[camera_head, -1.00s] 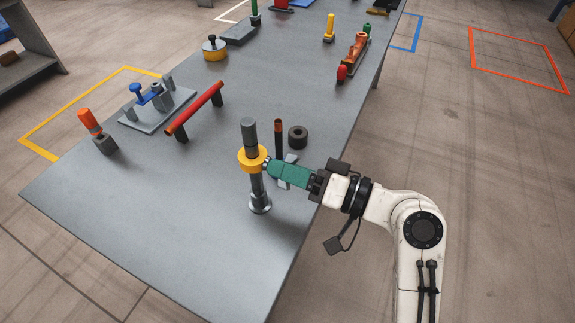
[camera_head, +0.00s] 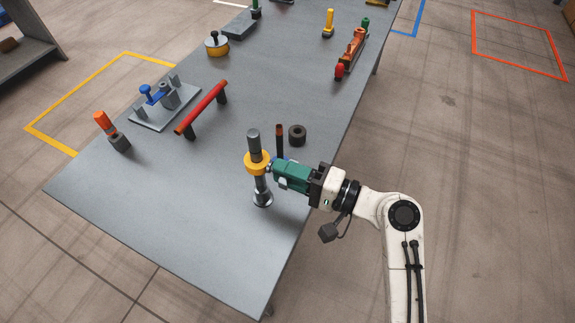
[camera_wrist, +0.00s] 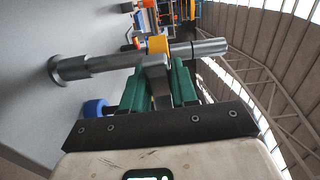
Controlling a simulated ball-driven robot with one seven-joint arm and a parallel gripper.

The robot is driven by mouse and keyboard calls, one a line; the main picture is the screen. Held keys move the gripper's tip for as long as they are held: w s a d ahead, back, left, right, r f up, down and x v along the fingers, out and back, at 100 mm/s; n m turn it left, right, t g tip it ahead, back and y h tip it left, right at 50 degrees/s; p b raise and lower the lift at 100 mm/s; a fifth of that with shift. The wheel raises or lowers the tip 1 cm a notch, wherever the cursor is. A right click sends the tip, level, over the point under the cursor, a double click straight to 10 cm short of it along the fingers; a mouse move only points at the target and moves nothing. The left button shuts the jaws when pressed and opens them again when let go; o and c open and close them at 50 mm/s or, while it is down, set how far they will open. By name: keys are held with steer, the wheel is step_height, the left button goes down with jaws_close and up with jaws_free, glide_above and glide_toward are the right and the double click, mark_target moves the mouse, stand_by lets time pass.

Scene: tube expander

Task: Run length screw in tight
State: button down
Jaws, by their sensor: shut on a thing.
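The tube expander (camera_head: 260,184) stands upright near the table's right edge, with a flared foot, a yellow collar (camera_head: 257,163) and a grey upper cylinder (camera_head: 254,140). In the wrist view it lies across the picture, with its yellow collar (camera_wrist: 158,45) just beyond my fingers. My gripper (camera_head: 276,170) reaches in from the right at collar height. Its green fingers (camera_wrist: 160,82) are shut on a grey metal piece (camera_wrist: 155,66) at the collar's side, apparently the length screw. The fingers hide most of it, and its thread depth cannot be seen.
A brown rod (camera_head: 279,138) and a dark ring (camera_head: 297,135) stand close behind my gripper. A blue round part (camera_wrist: 95,108) shows beside the fingers. A red bar on supports (camera_head: 202,107) and a blue-knobbed fixture (camera_head: 160,98) stand left. The table's front is clear.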

steer(key=shift+m, duration=0.3)
steer(key=c, duration=1)
jaws_free()
steer(key=shift+o, duration=0.2)
steer(key=shift+d, duration=0.1)
steer(key=b+v, duration=0.2)
steer(key=v, duration=0.8)
steer(key=shift+d, duration=0.35)
steer(key=shift+s, duration=0.1)
steer(key=s+d+f+n+g+h, duration=0.1)
steer(key=s+d+f+h, duration=0.15)
steer(key=f, duration=0.35)
steer(key=s+d+f+h, duration=0.2)
steer(key=s+f+h, duration=0.1)
steer(key=f+h, duration=0.15)
steer(key=s+d+f+n+g+h, duration=0.1)
steer(key=s+d+f+g+h, duration=0.1)
steer(key=s+d+f+h, duration=0.2)
steer(key=s+d+f+n+g+h, duration=0.1)
steer(key=s+d+f+h, duration=0.3)
steer(key=s+d, duration=0.7)
steer(key=shift+s+d+n+g+h, duration=0.25)
steer(key=shift+s+n+g+h, duration=0.25)
steer(key=shift+s+h, duration=0.55)
